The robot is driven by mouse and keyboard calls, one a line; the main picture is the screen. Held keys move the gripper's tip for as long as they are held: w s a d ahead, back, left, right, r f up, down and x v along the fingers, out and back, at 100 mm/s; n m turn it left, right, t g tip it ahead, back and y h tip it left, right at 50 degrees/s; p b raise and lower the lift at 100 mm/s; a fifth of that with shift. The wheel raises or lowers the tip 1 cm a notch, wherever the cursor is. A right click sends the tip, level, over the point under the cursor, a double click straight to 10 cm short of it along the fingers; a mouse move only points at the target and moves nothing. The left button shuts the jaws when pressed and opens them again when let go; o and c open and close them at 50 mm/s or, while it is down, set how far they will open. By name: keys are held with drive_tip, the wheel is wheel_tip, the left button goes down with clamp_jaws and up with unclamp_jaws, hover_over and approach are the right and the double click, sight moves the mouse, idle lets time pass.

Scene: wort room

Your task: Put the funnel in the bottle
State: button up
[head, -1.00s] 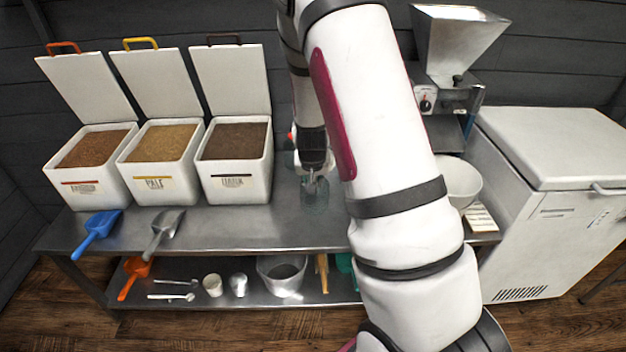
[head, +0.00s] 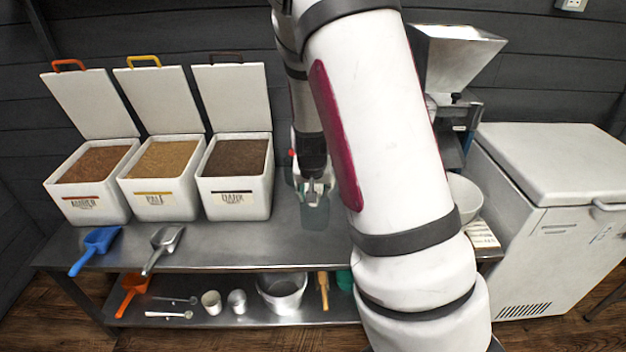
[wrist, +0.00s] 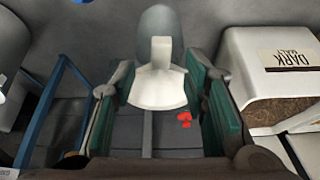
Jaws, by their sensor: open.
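In the wrist view my gripper (wrist: 160,110) is open, its two teal-padded fingers apart. A white funnel (wrist: 160,88) shows between the fingers, its wide end toward the camera and its narrow part pointing away. A grey, see-through rounded shape, seemingly the bottle (wrist: 160,20), shows beyond the funnel's narrow part. I cannot tell how deep the funnel sits in it, or whether a pad touches it. In the head view my gripper (head: 314,190) is low over the bench, just above the glassy bottle (head: 315,218). The funnel is hard to make out there.
Three open grain bins stand left on the steel bench, the dark malt bin (head: 235,185) nearest my gripper. A blue scoop (head: 95,248) and a metal scoop (head: 163,245) lie in front. A mill (head: 455,80), white bowl (head: 465,195) and chest freezer (head: 555,180) are at right.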

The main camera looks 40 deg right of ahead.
drive_tip(key=v, duration=0.7)
drive_tip(key=shift+r, duration=0.15)
drive_tip(key=shift+s, duration=0.15)
drive_tip(key=s+a+r+n+y, duration=0.4)
drive_tip(key=s+a+r, duration=0.7)
drive_tip(key=s+a, duration=0.3)
drive_tip(key=s+a+r+n+g, duration=0.1)
drive_tip(key=s+a+r+n, duration=0.1)
drive_tip(key=s, duration=0.6)
drive_tip(key=s+a+r+n+g, duration=0.1)
drive_tip(key=s+a+r+n, duration=0.1)
drive_tip(key=s, duration=0.7)
wheel_tip(320, 180, up, 14)
drive_tip(key=t+p, duration=0.2)
drive_tip(key=p, duration=1.1)
drive_tip(key=shift+w+d+r+h, duration=0.2)
drive_tip(key=shift+w+h, duration=0.1)
drive_tip(key=shift+h, duration=0.1)
